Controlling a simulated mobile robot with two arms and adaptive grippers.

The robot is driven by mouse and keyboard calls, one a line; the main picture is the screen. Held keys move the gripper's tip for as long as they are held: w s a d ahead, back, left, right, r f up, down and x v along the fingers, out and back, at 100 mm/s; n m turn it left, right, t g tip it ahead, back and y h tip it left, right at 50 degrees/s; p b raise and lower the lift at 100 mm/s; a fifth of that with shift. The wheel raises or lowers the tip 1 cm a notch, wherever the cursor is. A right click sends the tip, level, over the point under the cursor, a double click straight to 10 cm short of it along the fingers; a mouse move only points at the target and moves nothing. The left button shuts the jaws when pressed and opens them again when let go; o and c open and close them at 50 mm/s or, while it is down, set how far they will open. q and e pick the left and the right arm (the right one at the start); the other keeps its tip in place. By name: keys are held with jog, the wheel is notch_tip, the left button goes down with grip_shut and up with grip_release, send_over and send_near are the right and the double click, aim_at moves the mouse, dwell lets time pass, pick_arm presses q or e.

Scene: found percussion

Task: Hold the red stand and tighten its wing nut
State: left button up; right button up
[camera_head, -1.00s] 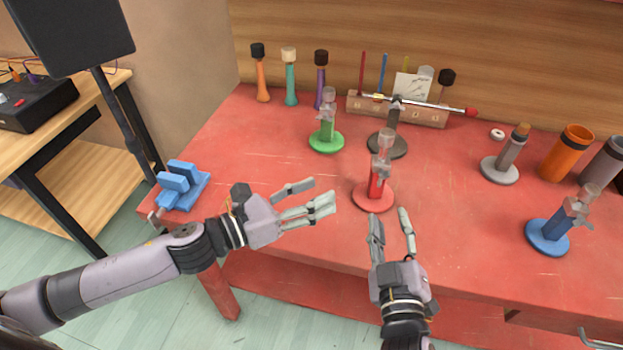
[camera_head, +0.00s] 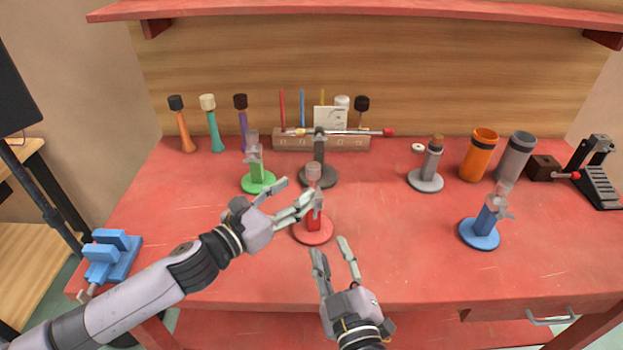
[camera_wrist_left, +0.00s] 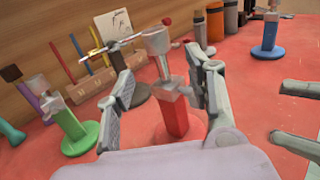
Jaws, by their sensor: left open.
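The red stand (camera_head: 313,233) stands upright on the table, with a round red base, a short red post (camera_wrist_left: 174,115) and a pale grey cup-like top (camera_wrist_left: 156,40). A grey fitting (camera_wrist_left: 166,88), seemingly with the wing nut, sits at the top of the post; its detail is too small to tell. My left gripper (camera_head: 298,191) is open at the stand's upper part, partly covering it in the head view. In the left wrist view the stand shows between its spread fingers. My right gripper (camera_head: 329,247) is open and empty in front of the red base.
A green stand (camera_head: 258,182) and a dark stand (camera_head: 318,178) are close behind. A grey stand (camera_head: 426,181) and a blue stand (camera_head: 479,234) stand to the right. A blue clamp-like block (camera_head: 112,257) is at the left edge. The table's front right is clear.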

aim_at(311, 181)
pick_arm(q)
jog(key=x, duration=0.6)
jog(key=shift+w+d, duration=0.15)
jog(key=shift+d, duration=0.05)
jog(key=shift+c, duration=0.5)
grip_shut()
dwell(1.0)
